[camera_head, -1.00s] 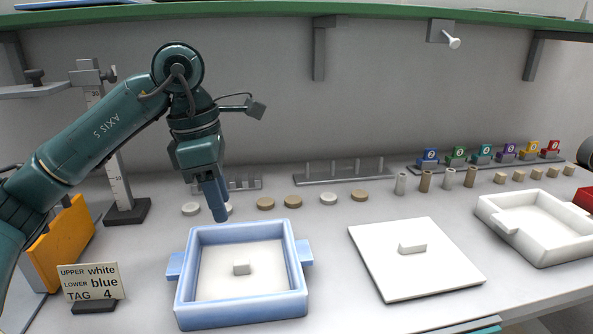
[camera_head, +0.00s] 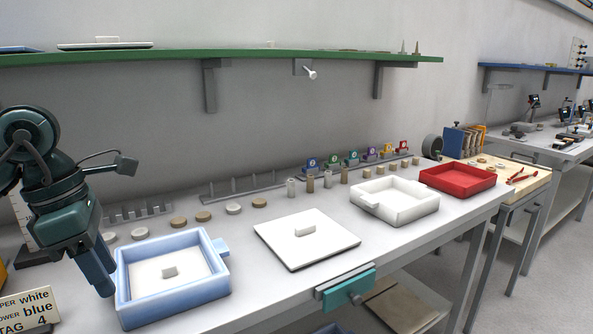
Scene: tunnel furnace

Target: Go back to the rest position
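My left gripper (camera_head: 102,274) points down at the left edge of the camera_head view, just beside the left rim of the blue tray (camera_head: 193,290). From this angle its fingers look close together, with nothing seen between them; whether they are shut is unclear. The blue tray stands on the bench with a white inside and a small block in its middle. My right gripper is not in view.
A white lid with a handle (camera_head: 285,250) lies right of the blue tray. A white tray (camera_head: 412,212) and a red tray (camera_head: 452,186) stand further right. Discs, cylinders and numbered coloured blocks line the back. A tag card (camera_head: 28,308) stands front left. A green shelf (camera_head: 260,54) runs above.

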